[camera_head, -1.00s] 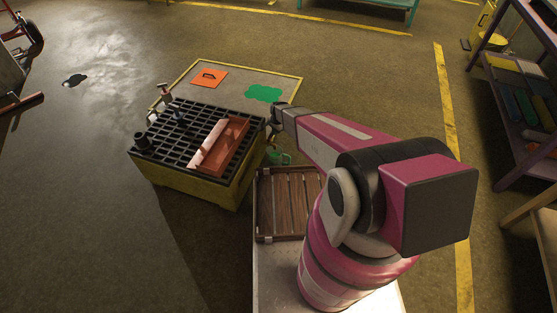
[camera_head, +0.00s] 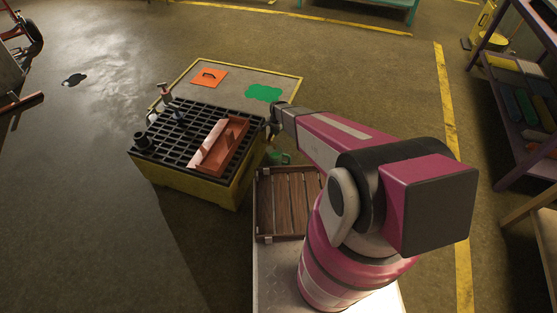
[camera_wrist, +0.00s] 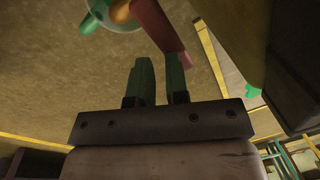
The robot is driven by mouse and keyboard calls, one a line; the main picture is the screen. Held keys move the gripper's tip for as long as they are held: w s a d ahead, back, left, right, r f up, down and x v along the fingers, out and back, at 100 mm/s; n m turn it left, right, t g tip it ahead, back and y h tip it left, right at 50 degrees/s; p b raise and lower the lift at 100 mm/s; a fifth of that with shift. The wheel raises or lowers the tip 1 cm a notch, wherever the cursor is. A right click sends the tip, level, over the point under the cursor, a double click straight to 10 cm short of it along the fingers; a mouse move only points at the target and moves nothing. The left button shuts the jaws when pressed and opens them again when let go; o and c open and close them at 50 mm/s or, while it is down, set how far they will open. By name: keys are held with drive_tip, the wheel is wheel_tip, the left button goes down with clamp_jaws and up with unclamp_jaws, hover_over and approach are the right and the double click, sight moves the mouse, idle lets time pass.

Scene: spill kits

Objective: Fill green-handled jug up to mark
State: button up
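The green-handled jug (camera_head: 278,157) is small in the head view, low beside the right side of the yellow-based grate and partly behind my arm. In the wrist view a clear round vessel with a green handle (camera_wrist: 88,26) is cut by the top edge, with something orange-brown in or over it. A dark red bar (camera_wrist: 160,32) runs from beside it to my right fingertip. My gripper (camera_wrist: 160,75) points toward that bar, its dark green fingers a narrow gap apart. I cannot tell whether they hold the bar. The jug's mark is not visible.
A black grate on a yellow base (camera_head: 205,190) carries a red-brown tray (camera_head: 232,150), a pump bottle (camera_head: 165,92) and a dark cup (camera_head: 142,139). A wooden slatted crate (camera_head: 290,203) lies nearer. A yellow-bordered mat (camera_head: 228,92) has an orange square and a green patch.

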wheel_tip(320, 180, up, 6)
drive_tip(key=shift+s+d, duration=0.35)
idle(0.4)
drive_tip(key=shift+r, duration=0.1)
drive_tip(key=s+d+r+n, duration=0.4)
drive_tip(key=s+d+r, duration=0.3)
drive_tip(key=s+r, duration=0.5)
drive_tip(key=s+d+r+n+g+h, duration=0.1)
drive_tip(key=s+d+r+n, duration=0.3)
drive_tip(key=s+d+r, duration=0.3)
drive_tip(key=s+r, duration=0.5)
drive_tip(key=r, duration=0.3)
drive_tip(key=shift+d+r+n, duration=0.25)
drive_tip(key=shift+r+n, duration=0.15)
